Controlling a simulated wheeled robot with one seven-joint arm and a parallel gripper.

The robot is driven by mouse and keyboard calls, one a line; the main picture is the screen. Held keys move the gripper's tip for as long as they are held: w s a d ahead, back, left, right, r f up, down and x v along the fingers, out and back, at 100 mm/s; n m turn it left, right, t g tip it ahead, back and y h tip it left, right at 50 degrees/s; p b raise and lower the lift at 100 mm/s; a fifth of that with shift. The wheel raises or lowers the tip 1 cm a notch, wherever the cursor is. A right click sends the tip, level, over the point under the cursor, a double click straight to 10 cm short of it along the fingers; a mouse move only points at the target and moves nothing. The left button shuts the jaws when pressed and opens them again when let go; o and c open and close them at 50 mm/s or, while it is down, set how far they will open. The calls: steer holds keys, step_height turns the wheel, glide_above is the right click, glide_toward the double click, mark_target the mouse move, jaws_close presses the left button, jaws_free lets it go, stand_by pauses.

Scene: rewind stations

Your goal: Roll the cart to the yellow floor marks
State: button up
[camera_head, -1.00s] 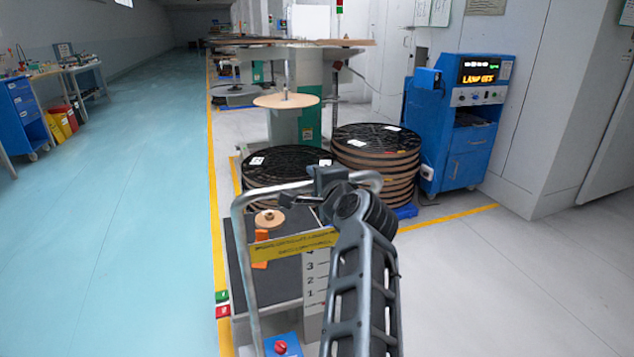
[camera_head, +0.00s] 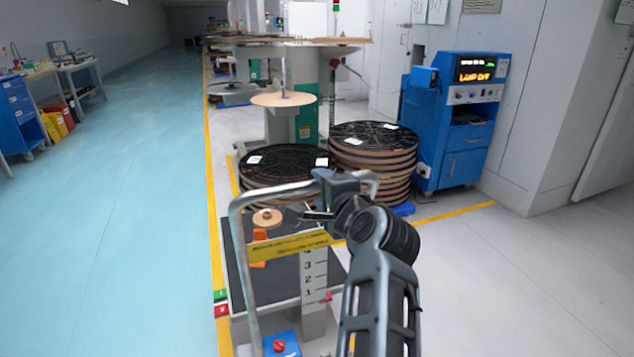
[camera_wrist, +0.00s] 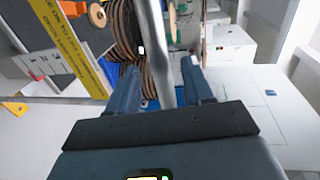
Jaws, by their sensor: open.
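The cart has a grey tube handle (camera_head: 241,250), a yellow label plate (camera_head: 285,247) and a dark deck (camera_head: 238,290). It stands just in front of me beside the long yellow floor line (camera_head: 213,185). Another yellow floor mark (camera_head: 455,213) runs to the right beyond it. My gripper (camera_head: 322,190) is at the top right of the handle. In the wrist view my gripper (camera_wrist: 160,72) is open, with the handle bar (camera_wrist: 158,45) passing between its fingers; contact cannot be told. A yellow mark (camera_wrist: 14,108) also shows on the floor there.
Stacks of black-topped reels (camera_head: 375,145) stand close beyond the cart, below a round rewind table (camera_head: 285,99). A blue cabinet (camera_head: 455,150) stands at the right by the wall. The blue-green aisle (camera_head: 110,200) at left is clear, with workbenches (camera_head: 75,75) along its far side.

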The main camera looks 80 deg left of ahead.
steer(key=shift+v, duration=1.2)
